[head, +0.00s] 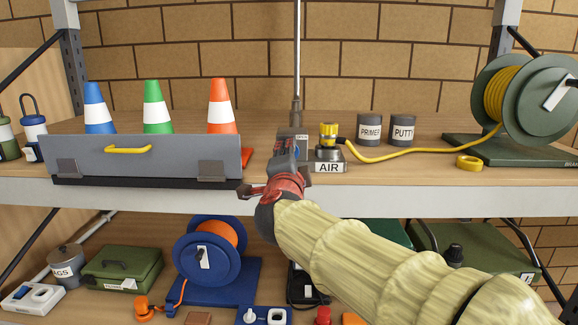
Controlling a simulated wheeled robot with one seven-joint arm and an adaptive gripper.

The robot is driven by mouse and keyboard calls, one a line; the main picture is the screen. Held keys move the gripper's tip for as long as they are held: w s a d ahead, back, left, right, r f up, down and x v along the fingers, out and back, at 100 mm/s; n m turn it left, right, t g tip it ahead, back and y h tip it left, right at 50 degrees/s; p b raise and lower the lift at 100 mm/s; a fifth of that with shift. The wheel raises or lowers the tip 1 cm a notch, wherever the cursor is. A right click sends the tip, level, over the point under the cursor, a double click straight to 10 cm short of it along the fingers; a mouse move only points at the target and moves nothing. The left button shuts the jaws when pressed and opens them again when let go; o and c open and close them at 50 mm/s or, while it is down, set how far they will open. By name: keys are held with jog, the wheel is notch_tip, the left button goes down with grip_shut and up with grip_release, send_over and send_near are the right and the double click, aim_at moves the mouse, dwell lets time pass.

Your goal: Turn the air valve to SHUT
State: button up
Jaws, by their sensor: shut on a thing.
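The AIR label (329,167) stands on the upper shelf, right of my gripper.
A grey flap (200,160) with a yellow handle and several cones is close on the left. A yellow hose (420,151) runs right to a green reel (545,95). PRIMER (369,131) and PUTTY (403,131) tins stand behind it. The shelf edge (400,197) lies below my gripper.

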jog(key=shift+f+m+b, duration=0.15)
jog(key=shift+m+b, duration=0.6)
jog(key=shift+m, duration=0.85)
jog(key=o, duration=1.2)
jog(key=shift+c, duration=0.2)
jog(key=s, duration=1.2)
jog(key=shift+a, duration=0.2)
